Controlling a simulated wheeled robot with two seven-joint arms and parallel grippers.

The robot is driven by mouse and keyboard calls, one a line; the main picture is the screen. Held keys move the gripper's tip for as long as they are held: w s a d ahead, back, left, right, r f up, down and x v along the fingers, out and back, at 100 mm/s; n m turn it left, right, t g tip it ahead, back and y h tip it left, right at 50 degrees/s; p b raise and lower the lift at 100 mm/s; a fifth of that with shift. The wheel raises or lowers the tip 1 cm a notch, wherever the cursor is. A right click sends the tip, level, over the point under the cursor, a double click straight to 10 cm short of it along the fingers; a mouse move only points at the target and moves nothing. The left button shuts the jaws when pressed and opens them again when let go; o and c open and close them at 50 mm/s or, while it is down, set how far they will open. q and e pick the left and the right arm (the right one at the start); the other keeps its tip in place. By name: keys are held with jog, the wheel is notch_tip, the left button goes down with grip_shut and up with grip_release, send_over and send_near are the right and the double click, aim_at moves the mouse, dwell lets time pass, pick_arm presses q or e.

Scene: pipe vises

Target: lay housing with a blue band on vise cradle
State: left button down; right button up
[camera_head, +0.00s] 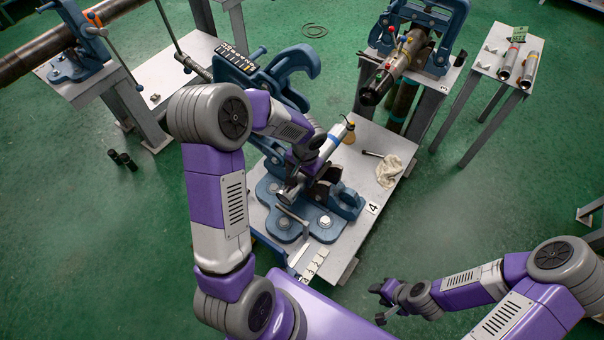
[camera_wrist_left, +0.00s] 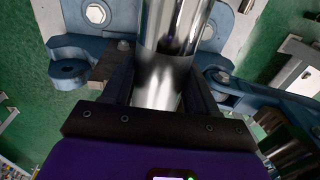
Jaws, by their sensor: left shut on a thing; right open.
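The housing with a blue band (camera_head: 335,141) is a silver cylinder, tilted in the head view with its banded end at the upper right. My left gripper (camera_head: 305,163) is shut on it; in the left wrist view the bare shiny housing (camera_wrist_left: 172,45) runs between the fingers (camera_wrist_left: 160,95). It is over the blue vise cradle (camera_head: 345,200) on the middle table; whether it touches the cradle I cannot tell. The cradle's blue parts also show in the left wrist view (camera_wrist_left: 85,55). My arm hides part of the vise. My right gripper (camera_head: 382,303) is open and empty at lower right.
The open blue vise yoke (camera_head: 298,62) stands behind my left arm. A white cloth (camera_head: 389,171) and an amber bottle (camera_head: 349,133) are on the middle table (camera_head: 365,190). Two more silver cylinders (camera_head: 511,60) lie on the right table. Another vise (camera_head: 437,55) holds a dark pipe assembly.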

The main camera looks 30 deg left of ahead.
pick_arm(q)
jog(key=shift+f+b, duration=0.45)
jog(key=shift+b, duration=0.15)
dwell(0.7)
jog(key=shift+c, duration=1.2)
grip_release()
jog(key=shift+f, duration=0.1)
jog(key=shift+d+r+p, duration=0.2)
jog(key=shift+r+p, duration=0.1)
jog(key=shift+r, duration=1.65)
jog(key=shift+d+r+p, duration=0.2)
jog(key=shift+r+p, duration=0.05)
jog(key=shift+r, duration=1.65)
